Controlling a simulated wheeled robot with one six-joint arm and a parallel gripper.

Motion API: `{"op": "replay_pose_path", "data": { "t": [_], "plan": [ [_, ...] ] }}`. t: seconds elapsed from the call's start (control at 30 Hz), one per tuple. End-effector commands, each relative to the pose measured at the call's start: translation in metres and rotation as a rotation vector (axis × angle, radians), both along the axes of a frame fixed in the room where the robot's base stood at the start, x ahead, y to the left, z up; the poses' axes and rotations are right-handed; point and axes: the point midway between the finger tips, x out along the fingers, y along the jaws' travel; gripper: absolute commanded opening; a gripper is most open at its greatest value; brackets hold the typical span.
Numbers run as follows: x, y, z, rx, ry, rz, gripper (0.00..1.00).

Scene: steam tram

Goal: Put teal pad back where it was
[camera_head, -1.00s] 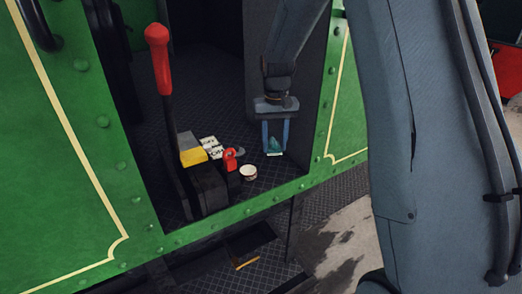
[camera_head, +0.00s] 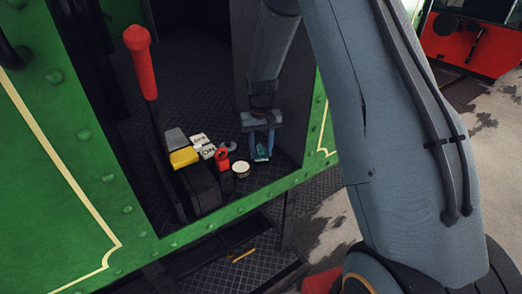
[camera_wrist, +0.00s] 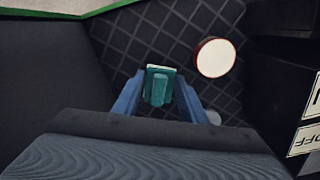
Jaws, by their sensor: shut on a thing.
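The teal pad (camera_head: 262,153) is between the fingers of my gripper (camera_head: 261,146), inside the doorway of the green tram, low over the dark checkered floor. In the wrist view the teal pad (camera_wrist: 158,86) stands between the two blue fingers of my gripper (camera_wrist: 158,98), with a pale edge along its far side. My gripper is shut on it. I cannot tell whether the pad touches the floor.
A round white-topped tin (camera_head: 241,169) stands just left of the gripper; it also shows in the wrist view (camera_wrist: 215,58). Beyond it are a red padlock-like piece (camera_head: 222,160), white labelled plates (camera_head: 203,146), a yellow block (camera_head: 184,157) and a red-handled lever (camera_head: 140,60).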

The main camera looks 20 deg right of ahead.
Motion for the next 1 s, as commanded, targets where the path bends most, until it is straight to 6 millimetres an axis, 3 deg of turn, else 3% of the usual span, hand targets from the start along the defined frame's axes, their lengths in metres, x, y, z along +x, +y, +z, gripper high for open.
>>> {"op": "replay_pose_path", "data": {
  "t": [0.33, 0.37, 0.47, 0.83, 1.0],
  "plan": [
    [0.000, -0.001, -0.012, 0.000, -0.001, -0.001, 0.20],
    [0.000, -0.001, -0.012, 0.000, 0.000, -0.001, 0.40],
    [0.000, -0.001, -0.012, 0.000, 0.000, -0.001, 0.57],
    [0.000, -0.001, -0.009, 0.000, -0.001, -0.001, 0.57],
    [0.001, -0.001, 0.007, 0.000, -0.004, -0.001, 0.57]
  ]
}}
